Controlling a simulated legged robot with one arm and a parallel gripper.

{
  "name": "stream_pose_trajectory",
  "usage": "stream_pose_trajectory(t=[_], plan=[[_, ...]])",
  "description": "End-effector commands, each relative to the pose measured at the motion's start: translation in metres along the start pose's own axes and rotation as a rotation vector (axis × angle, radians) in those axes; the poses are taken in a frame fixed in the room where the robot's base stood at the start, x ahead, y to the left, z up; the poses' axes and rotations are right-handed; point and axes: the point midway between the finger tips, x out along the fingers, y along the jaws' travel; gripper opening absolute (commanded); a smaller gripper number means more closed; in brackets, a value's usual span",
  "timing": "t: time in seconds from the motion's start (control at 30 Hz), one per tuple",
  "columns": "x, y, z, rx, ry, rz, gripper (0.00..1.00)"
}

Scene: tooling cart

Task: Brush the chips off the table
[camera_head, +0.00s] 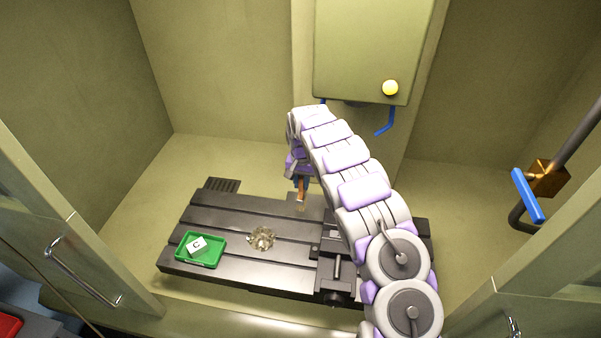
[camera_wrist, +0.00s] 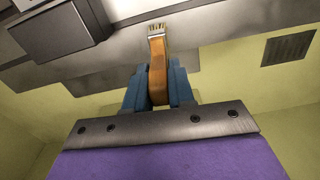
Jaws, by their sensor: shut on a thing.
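A pile of chips (camera_head: 261,238) lies on the middle of the dark slotted table (camera_head: 215,214). My gripper (camera_head: 299,181) is above the back of the table, to the right of and behind the chips. It is shut on the brush, whose orange-brown handle (camera_wrist: 158,72) sits between the blue fingers (camera_wrist: 159,88) in the wrist view. The brush's pale bristle end (camera_wrist: 157,31) points away from the fingers. The brush also shows small in the head view (camera_head: 301,192). The chips are not visible in the wrist view.
A green tray (camera_head: 181,252) holding a white block marked C (camera_head: 197,246) sits on the table's left end. A dark vise (camera_head: 335,262) stands at the right. The machine head (camera_head: 375,45) hangs above.

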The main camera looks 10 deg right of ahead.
Motion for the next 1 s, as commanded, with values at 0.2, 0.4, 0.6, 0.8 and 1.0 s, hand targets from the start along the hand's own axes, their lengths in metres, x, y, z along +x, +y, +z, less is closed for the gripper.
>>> stream_pose_trajectory(t=[0.2,0.4,0.6,0.8,1.0], plan=[[-0.020,0.004,0.000,0.001,0.003,-0.001,0.00],[-0.034,0.006,0.000,0.002,0.002,-0.002,0.00],[-0.039,0.007,0.001,0.001,0.002,-0.002,0.00],[-0.039,0.007,0.001,0.001,0.002,-0.002,0.00],[-0.039,0.007,0.001,0.001,0.002,-0.002,0.00]])
